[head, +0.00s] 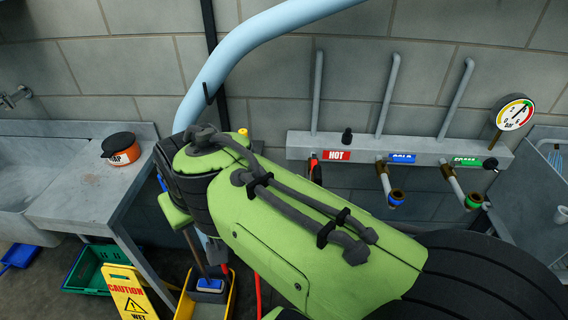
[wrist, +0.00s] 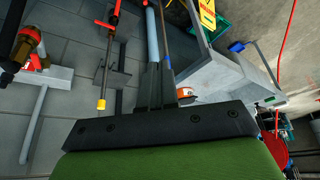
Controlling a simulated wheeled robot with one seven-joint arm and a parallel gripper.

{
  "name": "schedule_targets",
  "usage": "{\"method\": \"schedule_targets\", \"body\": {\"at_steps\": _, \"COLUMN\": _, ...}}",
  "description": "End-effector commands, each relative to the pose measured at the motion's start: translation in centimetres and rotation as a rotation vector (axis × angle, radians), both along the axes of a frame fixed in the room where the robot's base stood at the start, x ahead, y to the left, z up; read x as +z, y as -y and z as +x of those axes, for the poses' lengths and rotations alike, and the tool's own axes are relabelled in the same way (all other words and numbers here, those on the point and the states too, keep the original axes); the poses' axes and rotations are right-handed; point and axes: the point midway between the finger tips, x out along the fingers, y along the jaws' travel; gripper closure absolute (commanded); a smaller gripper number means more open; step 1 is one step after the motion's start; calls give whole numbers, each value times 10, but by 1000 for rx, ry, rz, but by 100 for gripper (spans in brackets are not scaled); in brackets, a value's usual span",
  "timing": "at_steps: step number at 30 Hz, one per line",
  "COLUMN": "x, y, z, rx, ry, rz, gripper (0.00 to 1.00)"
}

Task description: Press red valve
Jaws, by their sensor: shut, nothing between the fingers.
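In the head view a grey manifold (head: 432,150) on the wall carries a red HOT label (head: 337,155), a blue COLD label and a green FOAM label. A small red and dark part (head: 313,163) shows below the HOT label; my green arm hides the rest of that outlet. In the wrist view a brass valve with a red ring (wrist: 36,62) sits at the far left, apart from my fingers. My gripper (wrist: 159,68) is shut and empty. In the head view my arm hides its fingers.
Brass outlets with blue (head: 396,197) and green (head: 473,201) rings stand right of my arm. A thick light-blue pipe (head: 240,45) rises behind it. A sink counter (head: 85,195), an orange tub (head: 121,149) and a yellow caution sign (head: 128,290) are at left.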

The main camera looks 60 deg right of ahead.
Motion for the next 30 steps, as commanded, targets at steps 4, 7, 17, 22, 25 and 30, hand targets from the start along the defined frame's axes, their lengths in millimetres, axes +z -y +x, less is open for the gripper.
{"method": "schedule_targets", "body": {"at_steps": 4, "x": -4, "y": 29, "z": 19, "rx": -102, "ry": -26, "rz": -9, "gripper": 100}}
{"method": "schedule_targets", "body": {"at_steps": 7, "x": -7, "y": 53, "z": 32, "rx": -184, "ry": -45, "rz": -20, "gripper": 100}}
{"method": "schedule_targets", "body": {"at_steps": 17, "x": -54, "y": 197, "z": 68, "rx": -616, "ry": -167, "rz": -144, "gripper": 100}}
{"method": "schedule_targets", "body": {"at_steps": 22, "x": -91, "y": 278, "z": 60, "rx": -836, "ry": -245, "rz": -262, "gripper": 100}}
{"method": "schedule_targets", "body": {"at_steps": 25, "x": -106, "y": 307, "z": 52, "rx": -912, "ry": -274, "rz": -317, "gripper": 100}}
{"method": "schedule_targets", "body": {"at_steps": 30, "x": -115, "y": 324, "z": 46, "rx": -956, "ry": -292, "rz": -353, "gripper": 100}}
